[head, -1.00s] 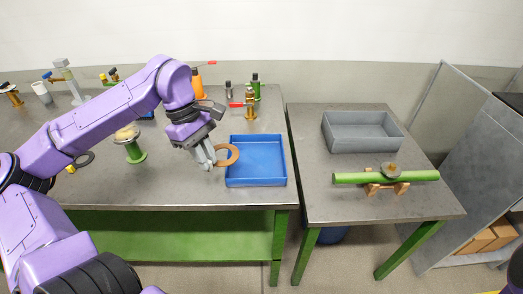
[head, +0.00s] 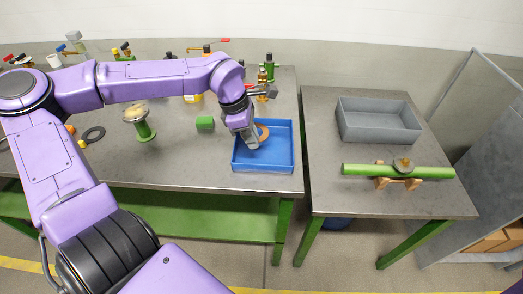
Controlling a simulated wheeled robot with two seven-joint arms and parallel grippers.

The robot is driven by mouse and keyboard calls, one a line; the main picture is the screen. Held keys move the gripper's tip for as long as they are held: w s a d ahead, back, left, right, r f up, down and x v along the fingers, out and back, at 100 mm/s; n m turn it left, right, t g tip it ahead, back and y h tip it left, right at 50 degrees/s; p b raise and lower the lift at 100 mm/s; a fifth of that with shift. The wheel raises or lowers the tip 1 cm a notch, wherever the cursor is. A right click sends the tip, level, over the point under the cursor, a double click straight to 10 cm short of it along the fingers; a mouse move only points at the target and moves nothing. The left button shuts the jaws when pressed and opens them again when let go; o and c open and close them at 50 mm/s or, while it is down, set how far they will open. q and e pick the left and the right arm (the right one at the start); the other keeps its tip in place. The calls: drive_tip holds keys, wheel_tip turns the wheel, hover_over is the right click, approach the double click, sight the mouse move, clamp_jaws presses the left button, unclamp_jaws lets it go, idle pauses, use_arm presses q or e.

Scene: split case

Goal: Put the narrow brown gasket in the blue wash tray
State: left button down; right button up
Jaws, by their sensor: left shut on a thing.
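The narrow brown gasket (head: 263,133) is a thin brown ring, partly hidden behind my left gripper (head: 254,145). My left gripper is shut on it and holds it over the left part of the blue wash tray (head: 283,166). Whether the gasket touches the tray floor I cannot tell. The tray is a shallow blue box near the front right corner of the left table. My right gripper does not show.
A grey tray (head: 378,138) and a green pipe on wooden supports (head: 355,170) stand on the right table. A green block (head: 205,123), a green-based stand (head: 144,131) and a dark ring (head: 94,134) lie left of the blue tray. Several valves stand behind.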

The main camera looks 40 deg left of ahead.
use_arm(q)
drive_tip(key=w+f, duration=0.1)
drive_tip(key=w+d+f, duration=0.1)
drive_tip(key=f, duration=0.1)
drive_tip(key=shift+w+f, duration=0.15)
drive_tip(key=shift+w, duration=0.25)
drive_tip(key=shift+w+f, duration=0.15)
drive_tip(key=shift+f, duration=1.6)
drive_tip(key=shift+f, duration=0.15)
drive_tip(key=c, duration=1.1)
unclamp_jaws()
drive_tip(key=v, duration=1.2)
drive_tip(key=shift+r, duration=0.25)
